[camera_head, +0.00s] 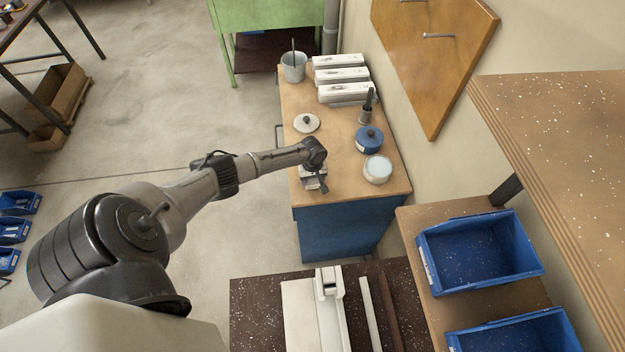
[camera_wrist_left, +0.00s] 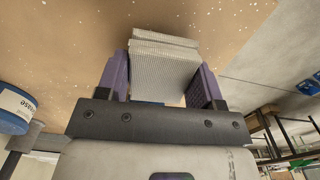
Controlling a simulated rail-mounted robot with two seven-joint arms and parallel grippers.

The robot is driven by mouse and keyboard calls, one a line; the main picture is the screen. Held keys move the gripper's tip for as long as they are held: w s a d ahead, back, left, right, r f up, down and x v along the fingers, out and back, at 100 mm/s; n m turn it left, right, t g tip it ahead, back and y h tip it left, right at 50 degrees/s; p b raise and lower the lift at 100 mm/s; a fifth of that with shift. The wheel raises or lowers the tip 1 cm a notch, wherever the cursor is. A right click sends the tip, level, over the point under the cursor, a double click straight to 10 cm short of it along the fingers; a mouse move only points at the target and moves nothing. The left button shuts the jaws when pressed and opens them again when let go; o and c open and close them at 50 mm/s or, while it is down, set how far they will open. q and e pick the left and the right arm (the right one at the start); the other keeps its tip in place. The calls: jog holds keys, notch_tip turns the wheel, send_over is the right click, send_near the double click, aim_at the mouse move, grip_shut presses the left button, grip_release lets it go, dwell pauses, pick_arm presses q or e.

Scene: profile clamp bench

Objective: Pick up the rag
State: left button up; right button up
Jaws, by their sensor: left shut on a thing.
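The rag (camera_wrist_left: 165,62) is a white, ribbed, folded cloth. In the left wrist view it sits between the two purple-grey fingers of my left gripper (camera_wrist_left: 160,85), which is shut on it. In the head view the left gripper (camera_head: 314,182) is over the front part of the wooden bench top, and only a pale bit of the rag shows beside it. I cannot tell whether the rag touches the bench. My right gripper is in neither view.
On the bench top (camera_head: 338,116) stand a blue tin (camera_head: 368,140), a pale round tub (camera_head: 377,170), a white lid (camera_head: 306,123), a grey cup (camera_head: 293,68) and white boxes (camera_head: 341,76). Blue bins (camera_head: 478,252) stand on the shelf at right.

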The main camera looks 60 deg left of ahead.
aim_at(315, 180)
pick_arm(q)
jog(key=r, duration=0.1)
jog(key=d+r, duration=0.1)
jog(key=r, duration=0.1)
jog(key=shift+w+d+r, duration=0.1)
jog(key=shift+w+r, duration=0.05)
jog(key=w+d+r, duration=0.3)
jog(key=d+r, duration=0.3)
jog(key=d, duration=0.4)
jog(key=shift+r, duration=0.1)
